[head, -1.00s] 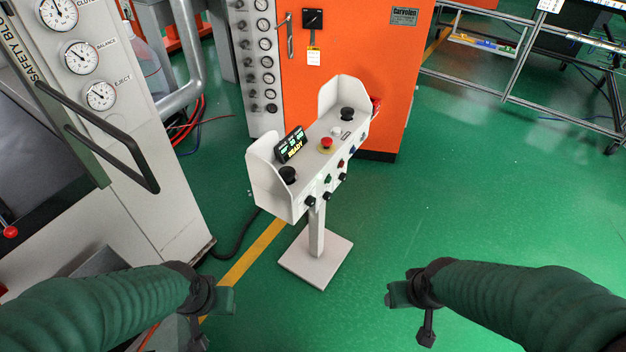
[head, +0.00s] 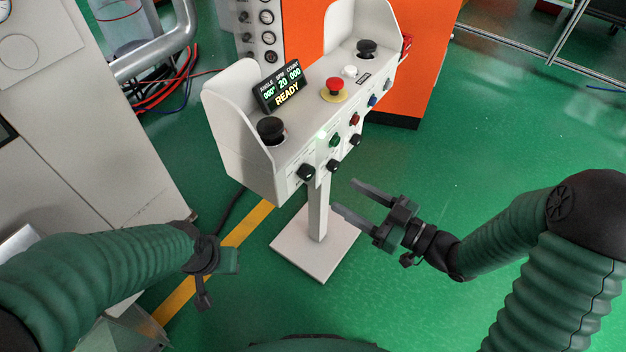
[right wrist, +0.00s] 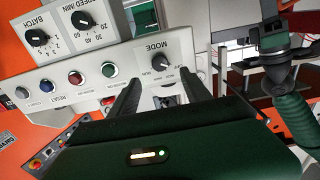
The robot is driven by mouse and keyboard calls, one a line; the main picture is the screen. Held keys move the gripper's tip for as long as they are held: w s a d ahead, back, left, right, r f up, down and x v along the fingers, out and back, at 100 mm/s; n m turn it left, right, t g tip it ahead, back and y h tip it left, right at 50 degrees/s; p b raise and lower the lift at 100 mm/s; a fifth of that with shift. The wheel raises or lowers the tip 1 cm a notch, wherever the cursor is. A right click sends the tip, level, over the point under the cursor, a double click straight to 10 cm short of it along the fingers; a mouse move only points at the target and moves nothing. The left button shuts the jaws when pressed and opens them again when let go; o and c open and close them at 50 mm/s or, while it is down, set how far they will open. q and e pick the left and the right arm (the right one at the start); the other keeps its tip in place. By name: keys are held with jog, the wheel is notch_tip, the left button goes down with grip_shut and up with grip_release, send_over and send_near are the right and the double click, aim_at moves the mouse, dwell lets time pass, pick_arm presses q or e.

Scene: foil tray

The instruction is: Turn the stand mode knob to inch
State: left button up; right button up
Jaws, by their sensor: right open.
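The stand mode knob (head: 306,172) is a small black knob at the left end of the white control stand's (head: 240,150) front face. In the right wrist view the knob (right wrist: 162,60) sits under upside-down "MODE" lettering; its small position labels and setting are too small to read surely. My right gripper (head: 343,195) is open and empty, below and to the right of the knob in the head view. In the right wrist view its two fingers (right wrist: 160,78) point toward the panel, one on each side of the knob, apparently short of it. My left gripper (head: 228,260) is low at left, fingers unclear.
Speed (right wrist: 85,19) and batch (right wrist: 37,37) knobs and several coloured buttons (right wrist: 75,77) are close by. A red emergency button (head: 334,86) and lit display (head: 280,88) are on top. Orange cabinet (head: 415,80) stands behind. Green floor is clear at right.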

aim_at(311, 175)
jog(key=b+x, duration=0.2)
jog(key=x, duration=0.7)
jog(key=shift+w+a+f, duration=0.1)
jog(key=shift+w+a, duration=0.35)
jog(key=shift+a, duration=0.1)
grip_shut()
